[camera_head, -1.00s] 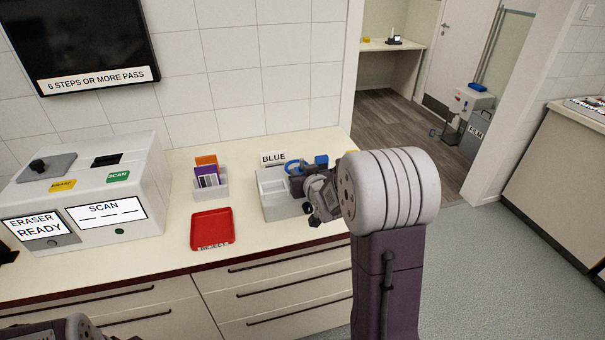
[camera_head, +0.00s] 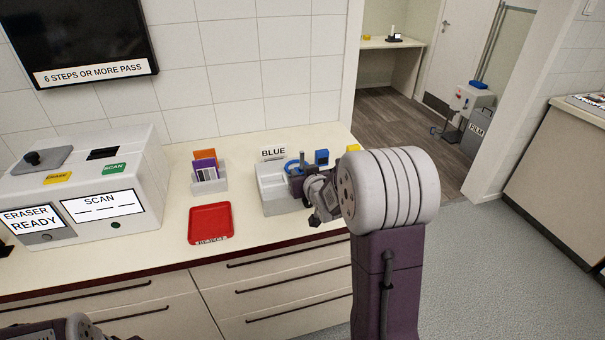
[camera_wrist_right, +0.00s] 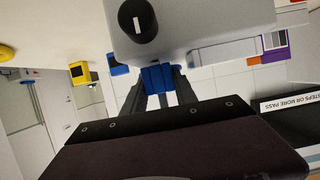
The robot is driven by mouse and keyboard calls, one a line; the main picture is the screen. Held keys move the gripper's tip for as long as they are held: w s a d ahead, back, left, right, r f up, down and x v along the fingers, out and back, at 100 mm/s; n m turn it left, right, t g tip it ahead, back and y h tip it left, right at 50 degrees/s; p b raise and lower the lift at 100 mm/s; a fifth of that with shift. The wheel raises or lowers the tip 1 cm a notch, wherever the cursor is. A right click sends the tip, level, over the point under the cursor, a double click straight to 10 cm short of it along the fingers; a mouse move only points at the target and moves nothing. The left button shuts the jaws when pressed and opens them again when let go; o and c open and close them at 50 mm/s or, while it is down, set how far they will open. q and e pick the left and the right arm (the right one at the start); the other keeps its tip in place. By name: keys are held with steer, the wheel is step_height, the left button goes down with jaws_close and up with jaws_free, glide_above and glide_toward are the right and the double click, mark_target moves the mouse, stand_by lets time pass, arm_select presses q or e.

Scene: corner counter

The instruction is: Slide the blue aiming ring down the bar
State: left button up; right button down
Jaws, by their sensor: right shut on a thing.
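In the head view the blue aiming ring (camera_head: 292,167) shows as a curved blue piece at the grey-white box, below the BLUE sign. My right gripper (camera_head: 300,173) is at it, partly hidden by my own wrist. In the right wrist view my right gripper (camera_wrist_right: 159,88) is shut on a blue piece, apparently the aiming ring (camera_wrist_right: 157,76), beside a grey body with a black knob (camera_wrist_right: 137,20). I cannot clearly make out the bar. My left gripper is not in view; only part of the left arm shows at bottom left.
The grey-white box (camera_head: 268,199) stands on the counter (camera_head: 180,262). Left are a red tray (camera_head: 210,224), a card holder (camera_head: 209,186) and the eraser machine (camera_head: 140,212). Counter front is clear.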

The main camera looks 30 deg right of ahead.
steer(key=shift+f, duration=0.3)
steer(key=c, duration=0.9)
jaws_free()
steer(key=v, duration=0.9)
